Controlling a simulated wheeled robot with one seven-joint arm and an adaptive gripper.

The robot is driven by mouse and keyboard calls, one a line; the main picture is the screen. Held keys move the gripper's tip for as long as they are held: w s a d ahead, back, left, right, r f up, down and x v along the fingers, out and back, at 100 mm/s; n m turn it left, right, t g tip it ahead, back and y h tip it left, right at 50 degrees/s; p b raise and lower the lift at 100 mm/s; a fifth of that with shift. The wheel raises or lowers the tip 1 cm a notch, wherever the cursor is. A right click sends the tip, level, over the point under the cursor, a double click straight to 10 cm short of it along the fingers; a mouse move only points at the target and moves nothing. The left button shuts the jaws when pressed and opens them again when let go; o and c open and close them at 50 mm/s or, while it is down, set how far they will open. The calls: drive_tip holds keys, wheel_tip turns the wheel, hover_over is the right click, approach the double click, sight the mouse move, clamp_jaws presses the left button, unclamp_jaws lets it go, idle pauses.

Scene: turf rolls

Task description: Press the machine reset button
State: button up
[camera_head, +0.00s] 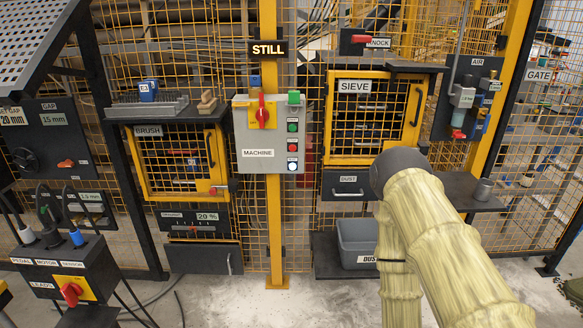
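The grey machine box (257,160), labelled MACHINE, is fixed to the yellow post in the middle of the head view. On its right side is a column of buttons: a green button (292,127), a red button (292,147) and a pale, blue-ringed button (292,166) at the bottom. Their small labels are too small to read, so I cannot tell by label which one is reset. A red rotary switch (262,112) on a yellow plate sits at the box's upper left. My sleeved arm bends at the right of the box, apart from it. My gripper is not visible.
The BRUSH door (178,160) is to the left, the SIEVE door (372,112) to the right. A dark shelf (462,192) and a grey dust bin (356,245) are near my arm. Space before the box looks clear.

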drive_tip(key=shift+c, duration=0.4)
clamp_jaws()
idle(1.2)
